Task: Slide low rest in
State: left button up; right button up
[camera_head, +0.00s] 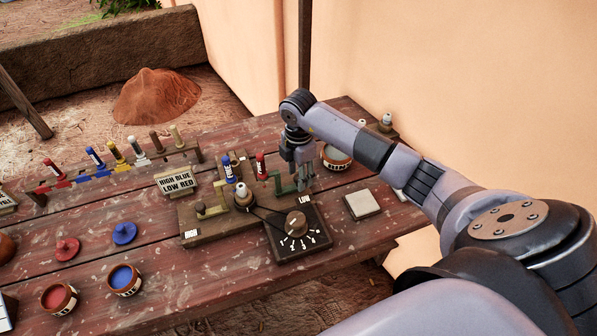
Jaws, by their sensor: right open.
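A wooden device (215,228) sits on the table with a "HIGH" label at its left end and a "LOW" label (305,199) at its right. A green bracket (277,184), apparently the low rest, stands on the LOW side. An olive bracket (213,210) stands on the HIGH side. A pale round spindle (243,196) is between them. My right gripper (304,183) points down, open, close to the right end of the green bracket. Whether it touches the bracket cannot be told. My left gripper is not in view.
A dial box (284,246) with a brown knob is in front. Blue (228,167) and red (261,163) brushes stand behind the device. A sign (177,181) reads "HIGH BLUE LOW RED". A bowl (336,158) and a pale tile (362,205) are at the right.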

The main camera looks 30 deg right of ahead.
jog(key=shift+c, duration=0.4)
grip_shut()
dwell(0.5)
